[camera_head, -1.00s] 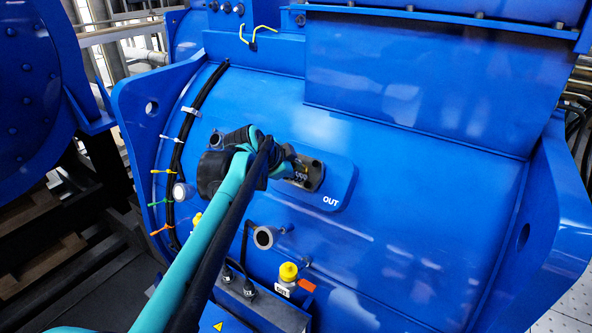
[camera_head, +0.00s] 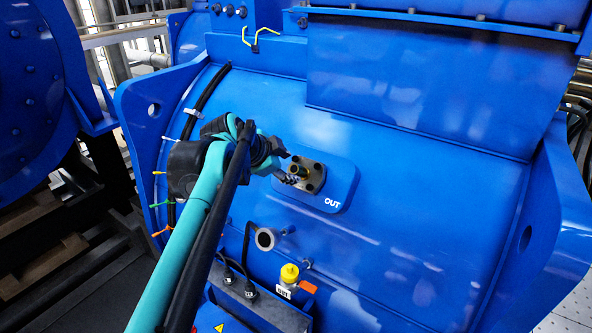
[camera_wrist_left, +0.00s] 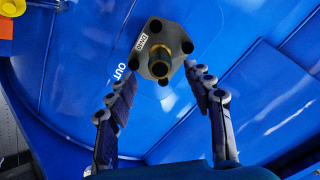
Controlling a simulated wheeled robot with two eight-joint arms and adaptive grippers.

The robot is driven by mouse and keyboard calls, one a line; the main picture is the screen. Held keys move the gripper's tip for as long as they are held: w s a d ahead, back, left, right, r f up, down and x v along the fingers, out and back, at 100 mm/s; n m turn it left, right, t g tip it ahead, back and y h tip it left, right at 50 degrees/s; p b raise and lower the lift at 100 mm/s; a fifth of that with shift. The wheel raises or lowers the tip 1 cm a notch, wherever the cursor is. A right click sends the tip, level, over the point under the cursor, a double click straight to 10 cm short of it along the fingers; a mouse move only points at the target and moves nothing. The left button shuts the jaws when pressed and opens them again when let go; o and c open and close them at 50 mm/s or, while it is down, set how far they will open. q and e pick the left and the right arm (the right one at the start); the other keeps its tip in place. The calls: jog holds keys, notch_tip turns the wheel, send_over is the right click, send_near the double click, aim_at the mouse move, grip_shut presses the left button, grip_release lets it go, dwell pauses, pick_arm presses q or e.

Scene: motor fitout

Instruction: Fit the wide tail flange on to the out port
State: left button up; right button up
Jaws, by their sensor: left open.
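The wide tail flange (camera_head: 315,187) sits against the blue plate marked OUT (camera_head: 345,186), over the out port, which it hides. It is a dark plate with holes near its corners and a brass-coloured tail sticking out of its middle. In the left wrist view the flange (camera_wrist_left: 153,35) shows at the top centre with a small white label, its tail (camera_wrist_left: 160,66) pointing towards the camera. My left gripper (camera_head: 284,168) is just left of the flange. In the left wrist view its two fingers (camera_wrist_left: 163,84) are spread apart and empty, clear of the flange. My right gripper is not in view.
A black cable (camera_head: 205,100) with coloured ties runs down the left. The blue casing (camera_head: 420,210) right of the port is clear.

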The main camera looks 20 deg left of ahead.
pick_arm(q)
jog(key=v, duration=0.5)
dwell(0.5)
